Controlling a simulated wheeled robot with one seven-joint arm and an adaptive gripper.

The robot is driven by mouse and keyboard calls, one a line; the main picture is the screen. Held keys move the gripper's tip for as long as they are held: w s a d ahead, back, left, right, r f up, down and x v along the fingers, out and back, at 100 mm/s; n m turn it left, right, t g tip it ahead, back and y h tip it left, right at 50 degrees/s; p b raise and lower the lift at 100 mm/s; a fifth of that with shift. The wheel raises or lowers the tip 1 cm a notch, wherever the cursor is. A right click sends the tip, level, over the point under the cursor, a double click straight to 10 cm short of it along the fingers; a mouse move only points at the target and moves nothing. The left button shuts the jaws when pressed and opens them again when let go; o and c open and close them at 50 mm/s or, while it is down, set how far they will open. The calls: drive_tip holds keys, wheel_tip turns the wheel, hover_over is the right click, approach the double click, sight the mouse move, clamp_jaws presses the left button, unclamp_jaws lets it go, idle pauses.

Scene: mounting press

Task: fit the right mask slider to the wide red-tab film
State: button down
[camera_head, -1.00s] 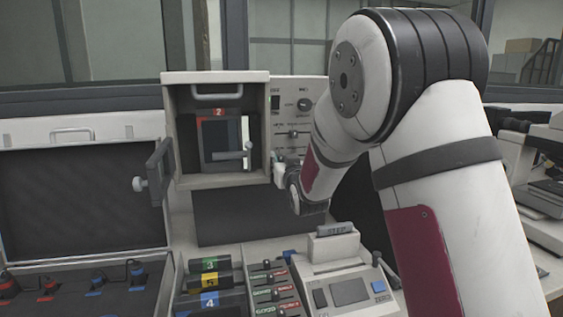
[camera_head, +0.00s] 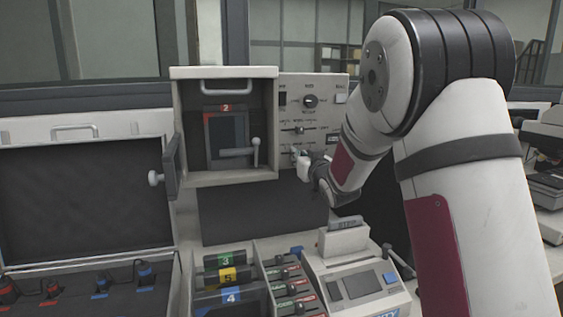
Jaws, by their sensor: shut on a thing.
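The red-tab film (camera_head: 228,140), tagged "2", stands upright in the open press chamber (camera_head: 178,120). A grey clamp lever (camera_head: 238,152) crosses its lower front. Right of the chamber is the control panel (camera_head: 338,120), with a round knob (camera_head: 311,100) and an upper slider (camera_head: 298,129). My gripper (camera_head: 298,158) is at the panel's lower left, below that slider. It is shut on the lower slider's handle, which its fingers and wrist mostly hide. The panel lettering is too small to read surely.
An open case (camera_head: 85,200) with red and blue plugs lies left. Numbered rolls (camera_head: 228,275), a rack of small coloured-label items (camera_head: 290,285) and a grey labelled device (camera_head: 355,285) stand below. The chamber door (camera_head: 171,165) hangs open at left.

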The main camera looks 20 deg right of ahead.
drive_tip(key=shift+d+r, duration=0.15)
drive_tip(key=shift+d, duration=0.05)
drive_tip(key=c, duration=1.8)
unclamp_jaws()
drive_tip(key=shift+o, duration=0.2)
drive_tip(key=s, duration=1.2)
